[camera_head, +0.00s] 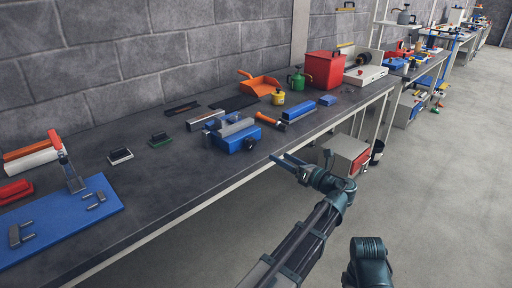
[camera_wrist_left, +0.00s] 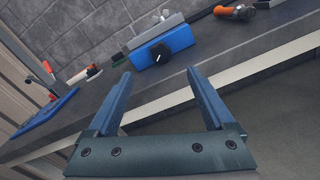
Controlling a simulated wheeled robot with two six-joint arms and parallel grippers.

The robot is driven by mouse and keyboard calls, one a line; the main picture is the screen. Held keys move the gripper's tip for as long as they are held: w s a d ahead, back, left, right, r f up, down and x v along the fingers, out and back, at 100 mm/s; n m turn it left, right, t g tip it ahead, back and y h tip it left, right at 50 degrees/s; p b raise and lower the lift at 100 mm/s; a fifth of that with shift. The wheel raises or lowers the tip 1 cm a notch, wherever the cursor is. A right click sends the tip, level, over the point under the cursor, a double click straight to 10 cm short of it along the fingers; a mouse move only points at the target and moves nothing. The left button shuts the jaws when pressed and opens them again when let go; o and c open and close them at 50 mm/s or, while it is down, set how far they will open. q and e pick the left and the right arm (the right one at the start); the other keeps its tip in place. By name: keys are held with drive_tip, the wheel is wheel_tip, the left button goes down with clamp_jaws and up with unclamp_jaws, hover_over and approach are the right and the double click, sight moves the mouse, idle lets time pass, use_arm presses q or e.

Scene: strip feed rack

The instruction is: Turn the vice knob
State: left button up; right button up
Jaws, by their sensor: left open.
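The blue vice (camera_head: 236,137) with grey jaws sits near the front edge of the dark workbench. Its black knob (camera_head: 249,144) is on the side facing the bench's front edge. In the left wrist view the knob (camera_wrist_left: 160,53) shows a white mark on the vice's blue front (camera_wrist_left: 178,44). My left gripper (camera_head: 280,160) is just off the bench's front edge, to the right of and nearer than the knob. In the left wrist view its two fingers (camera_wrist_left: 160,76) are open and empty, with the knob beyond the gap between them. My right gripper is not seen.
An orange-handled hammer (camera_head: 272,120) and a blue block (camera_head: 298,109) lie right of the vice. A blue board (camera_head: 62,222) with an upright clamp lies at left. A red box (camera_head: 324,68) stands farther back. The floor in front is open.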

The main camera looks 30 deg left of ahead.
sight(253, 142)
use_arm(q)
drive_tip(key=x, duration=1.3)
drive_tip(key=shift+w+a, duration=0.1)
drive_tip(key=c, duration=1.4)
